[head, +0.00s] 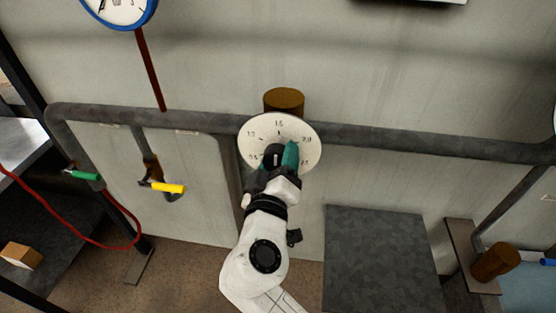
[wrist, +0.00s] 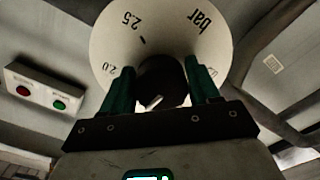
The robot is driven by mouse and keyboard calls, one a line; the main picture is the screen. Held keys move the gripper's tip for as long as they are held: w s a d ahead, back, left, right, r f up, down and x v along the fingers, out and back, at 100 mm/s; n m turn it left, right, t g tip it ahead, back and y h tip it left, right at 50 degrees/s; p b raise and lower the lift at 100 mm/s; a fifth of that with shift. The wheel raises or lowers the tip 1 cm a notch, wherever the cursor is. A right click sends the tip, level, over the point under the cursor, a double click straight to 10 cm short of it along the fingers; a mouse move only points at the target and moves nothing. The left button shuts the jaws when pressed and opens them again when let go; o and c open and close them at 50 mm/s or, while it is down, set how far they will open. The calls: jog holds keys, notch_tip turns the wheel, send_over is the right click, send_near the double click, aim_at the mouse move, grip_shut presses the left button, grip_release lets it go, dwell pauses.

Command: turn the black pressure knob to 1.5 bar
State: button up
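The black pressure knob (head: 273,151) sits at the middle of a round white dial (head: 263,125), with its pale mark roughly upright in the head view. The dial's 1.5 is at its top. My gripper (head: 282,158) is at the knob, with a teal finger at its right. In the wrist view the knob (wrist: 162,78) lies between the two fingers of my gripper (wrist: 161,82), and its pale mark shows low on it. The fingers are close beside the knob; whether both touch it I cannot tell. The dial in the wrist view (wrist: 165,30) shows 2.0, 2.5 and bar.
A grey pipe (head: 400,142) runs across the wall behind the dial. A yellow-handled valve (head: 167,187) and a green handle (head: 82,175) are at left. A blue-rimmed gauge (head: 118,12) is above. A red and green button box (wrist: 45,94) shows in the wrist view.

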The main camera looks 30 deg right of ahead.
jog(key=c, duration=0.4)
jog(key=shift+c, duration=0.2)
jog(key=shift+n, duration=0.3)
jog(key=o, duration=1)
jog(key=shift+c, duration=0.2)
jog(key=b+v, duration=0.2)
jog(key=v, duration=0.9)
